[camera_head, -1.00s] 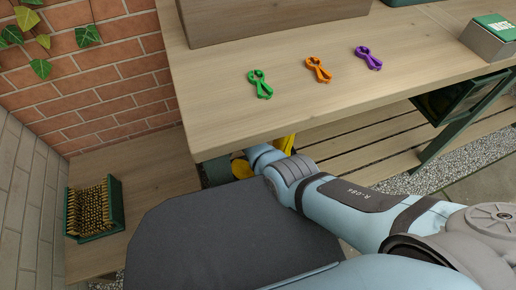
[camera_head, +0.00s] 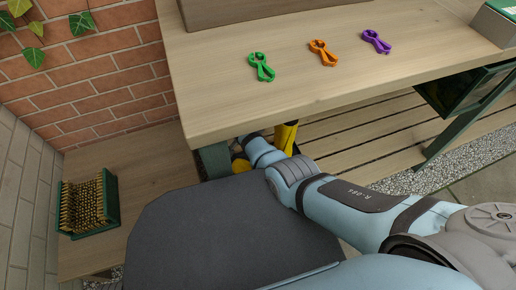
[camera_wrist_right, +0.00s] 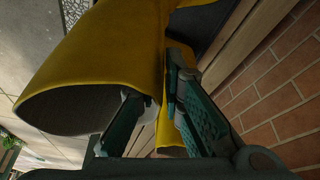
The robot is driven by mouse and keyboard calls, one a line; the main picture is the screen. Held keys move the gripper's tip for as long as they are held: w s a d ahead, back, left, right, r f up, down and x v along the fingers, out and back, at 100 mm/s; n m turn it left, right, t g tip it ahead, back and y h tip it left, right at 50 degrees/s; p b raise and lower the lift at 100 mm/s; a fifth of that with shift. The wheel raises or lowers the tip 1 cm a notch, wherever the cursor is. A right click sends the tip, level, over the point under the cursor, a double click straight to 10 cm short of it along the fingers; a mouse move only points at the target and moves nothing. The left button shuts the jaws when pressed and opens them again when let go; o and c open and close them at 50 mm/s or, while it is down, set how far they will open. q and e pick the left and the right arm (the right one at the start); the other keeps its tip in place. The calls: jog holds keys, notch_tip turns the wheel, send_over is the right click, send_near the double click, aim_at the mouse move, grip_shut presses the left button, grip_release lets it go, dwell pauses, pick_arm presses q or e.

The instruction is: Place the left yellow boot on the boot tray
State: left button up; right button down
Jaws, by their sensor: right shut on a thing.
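In the right wrist view a yellow boot (camera_wrist_right: 105,60) fills the upper left, tilted, its open top facing the lower left. My right gripper (camera_wrist_right: 160,100) is shut on the boot near its opening. More yellow (camera_wrist_right: 168,132) shows between the fingers; I cannot tell if it is the same boot. In the head view, yellow boot parts (camera_head: 286,136) show below the table edge on both sides of my right wrist; most is hidden by the table and arm. A dark flat surface (camera_wrist_right: 197,28) lies behind the boot; I cannot tell if it is the boot tray. My left gripper is out of view.
The wooden table (camera_head: 215,105) overhangs my right arm and carries green (camera_head: 261,67), orange (camera_head: 323,52) and purple (camera_head: 376,41) clips. Slatted boards (camera_head: 370,140) lie beneath it. A boot brush (camera_head: 88,203) stands at left, by the brick wall (camera_head: 100,65).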

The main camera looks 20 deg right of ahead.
jog(key=shift+f, duration=0.4)
jog(key=c, duration=1.6)
grip_release()
jog(key=shift+c, duration=0.2)
